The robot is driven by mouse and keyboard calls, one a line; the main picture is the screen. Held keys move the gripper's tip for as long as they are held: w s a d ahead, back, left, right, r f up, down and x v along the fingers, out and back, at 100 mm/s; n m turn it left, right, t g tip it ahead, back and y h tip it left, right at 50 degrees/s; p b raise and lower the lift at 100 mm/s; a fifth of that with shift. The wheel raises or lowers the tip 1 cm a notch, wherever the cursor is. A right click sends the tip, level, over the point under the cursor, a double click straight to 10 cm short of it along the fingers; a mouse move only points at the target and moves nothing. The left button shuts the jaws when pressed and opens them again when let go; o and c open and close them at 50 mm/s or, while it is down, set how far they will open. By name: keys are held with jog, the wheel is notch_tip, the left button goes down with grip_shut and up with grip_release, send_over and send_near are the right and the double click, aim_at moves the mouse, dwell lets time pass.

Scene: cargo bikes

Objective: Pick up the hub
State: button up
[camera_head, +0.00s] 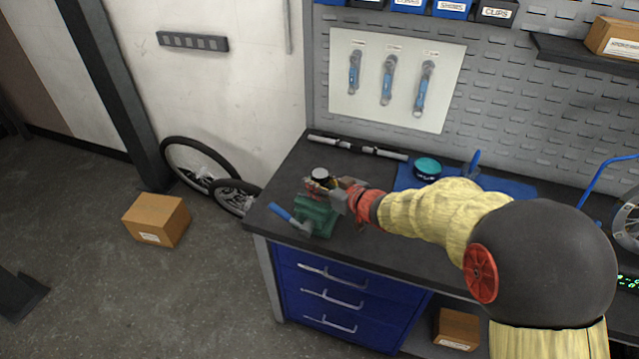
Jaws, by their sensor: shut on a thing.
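My gripper (326,184) is at the left end of the workbench, just above the green vise (316,217). It is shut on a small round part with a pale top and dark side, which looks like the hub (320,173). The fingers and the wrist hide the lower part of the hub. I cannot tell whether the hub touches the vise below it.
The workbench (283,187) has blue drawers below. A dark and silver tube (357,147) lies at the back. A teal tin (427,168) sits on a blue mat (512,187). A tool board (395,78) hangs behind. A cardboard box (157,220) and wheels (198,163) stand on the floor.

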jog(key=shift+w+d, duration=0.1)
jog(key=shift+d, duration=0.05)
grip_shut()
jog(key=shift+r, duration=0.2)
